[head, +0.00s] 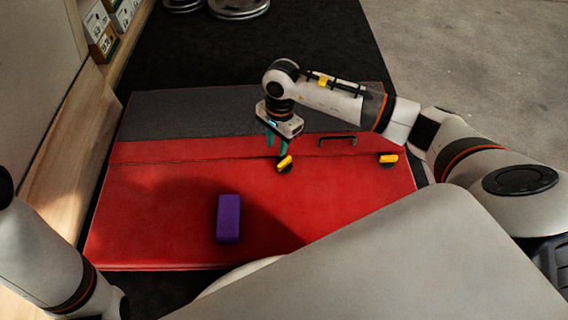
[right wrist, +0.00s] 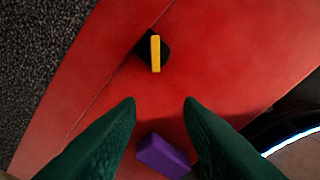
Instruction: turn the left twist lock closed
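My right gripper (head: 277,148) points down just above and beside the lock. In the right wrist view its green fingers (right wrist: 160,102) are apart with nothing held between them. My left gripper is out of the head view.
A purple block (head: 228,218) lies on the red case (head: 150,215), nearer me; it also shows in the right wrist view (right wrist: 163,155). A dark handle (head: 337,140) sits between the locks. Boxes on a shelf (head: 103,35) and metal plates (head: 238,8) are at the back.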

